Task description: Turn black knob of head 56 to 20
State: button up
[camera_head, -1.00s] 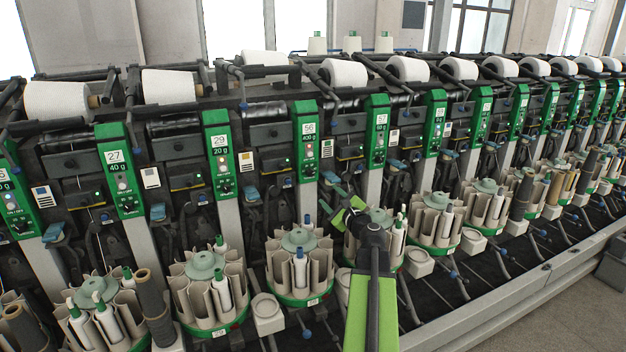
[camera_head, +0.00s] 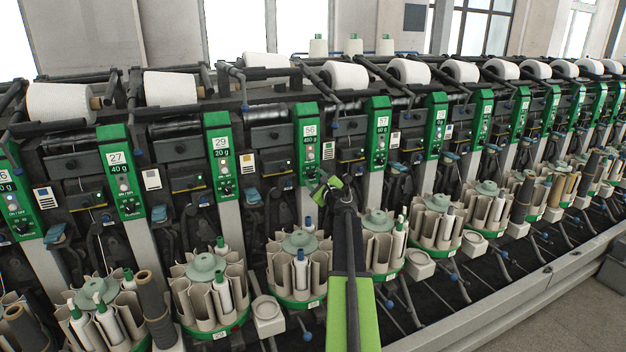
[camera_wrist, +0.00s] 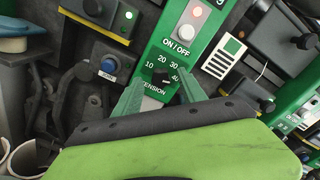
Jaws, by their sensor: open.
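The green panel of head 56 (camera_head: 309,135) stands near the middle of the head view, with its number plate on top. In the wrist view its black knob (camera_wrist: 160,78) sits below the ON/OFF buttons, with the marks 10, 20, 30 and 40 around it and TENSION printed below. I cannot tell for sure where the knob points. My gripper (camera_wrist: 160,92) is open, its green fingers to the left and right just below the knob in the picture. It does not hold the knob. In the head view my gripper (camera_head: 327,187) is at the lower part of this panel.
A blue button (camera_wrist: 108,65) on a dark box lies left of the panel in the wrist view, and a white label plate (camera_wrist: 225,57) lies right. Below the panel stands a round bobbin magazine (camera_head: 300,268).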

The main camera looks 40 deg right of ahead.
jog(key=shift+w+d, duration=0.2)
jog(key=shift+w, duration=0.25)
grip_shut()
jog(key=shift+s+a, duration=0.15)
jog(key=shift+a, duration=0.05)
jog(key=shift+d, duration=0.1)
